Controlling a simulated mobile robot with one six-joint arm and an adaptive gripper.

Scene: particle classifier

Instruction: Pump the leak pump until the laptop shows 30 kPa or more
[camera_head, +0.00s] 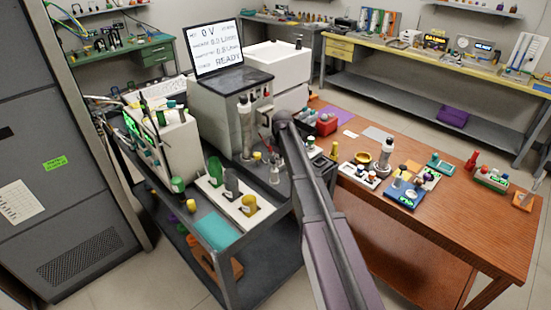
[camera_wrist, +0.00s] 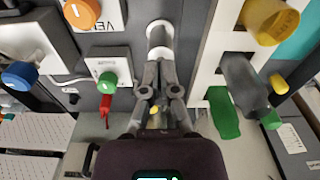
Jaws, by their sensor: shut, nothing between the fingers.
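The laptop (camera_head: 219,50) stands open on top of a grey instrument box (camera_head: 235,105). Its screen reads 0 V and READY, with two small L/min lines between; I can make out no kPa figure. My gripper (camera_wrist: 160,72) is shut and empty. In the wrist view its fingertips are close to a white upright cylinder (camera_wrist: 159,35); I cannot tell whether they touch it. I cannot tell for sure which fitting is the leak pump. In the head view my arm hides most of the area around the gripper.
In the wrist view, a green knob (camera_wrist: 107,83) with a red part and an orange knob (camera_wrist: 81,13) are left of the gripper. A white rack (camera_head: 232,197) with coloured bottles is close on the other side. A wooden table (camera_head: 450,225) stands at right.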

